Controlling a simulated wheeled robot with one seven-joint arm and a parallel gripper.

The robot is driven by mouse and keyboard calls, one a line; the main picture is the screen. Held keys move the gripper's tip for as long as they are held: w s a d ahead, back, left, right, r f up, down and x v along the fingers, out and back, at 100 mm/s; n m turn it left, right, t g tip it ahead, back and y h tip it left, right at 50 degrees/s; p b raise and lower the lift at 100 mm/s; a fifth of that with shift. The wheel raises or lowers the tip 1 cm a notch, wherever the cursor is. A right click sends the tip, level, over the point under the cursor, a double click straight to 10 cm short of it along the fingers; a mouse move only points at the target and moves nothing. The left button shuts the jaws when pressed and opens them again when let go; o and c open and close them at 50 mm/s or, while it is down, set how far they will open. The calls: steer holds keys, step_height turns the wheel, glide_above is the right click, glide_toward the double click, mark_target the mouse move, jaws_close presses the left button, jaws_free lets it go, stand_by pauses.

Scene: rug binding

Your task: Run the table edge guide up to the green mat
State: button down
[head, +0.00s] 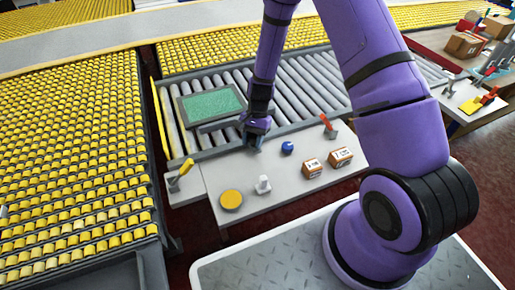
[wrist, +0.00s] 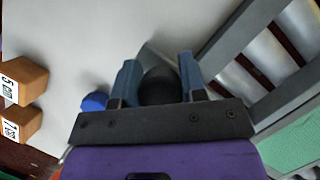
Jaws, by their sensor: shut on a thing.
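The green mat (head: 212,104) lies in a dark grey frame on the conveyor rollers; its corner shows at the lower right of the wrist view (wrist: 298,140). A long grey bar (head: 220,124), which looks like the table edge guide, lies along the mat's near side, with little space between them. It also shows in the wrist view (wrist: 288,100). My gripper (head: 254,138) is at the bar's right end, low over the conveyor's near edge. In the wrist view its blue fingers (wrist: 160,80) are shut on a dark rounded knob (wrist: 160,86). Its join to the bar is hidden.
The pale table in front holds a blue ball (head: 287,147), two cartons (head: 340,156), a white piece (head: 263,185) and a yellow disc (head: 231,199). A yellow-handled clamp (head: 182,172) is at left, a red-handled one (head: 327,125) at right. Rollers right of my gripper are bare.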

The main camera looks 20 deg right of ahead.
steer(key=w, duration=0.3)
steer(key=shift+w+f, duration=0.1)
steer(key=shift+w, duration=0.1)
steer(key=c, duration=0.7)
jaws_free()
steer(key=v, duration=1)
steer(key=shift+w+d+r, duration=0.1)
steer(key=shift+d+r, duration=0.05)
steer(key=shift+r, duration=0.25)
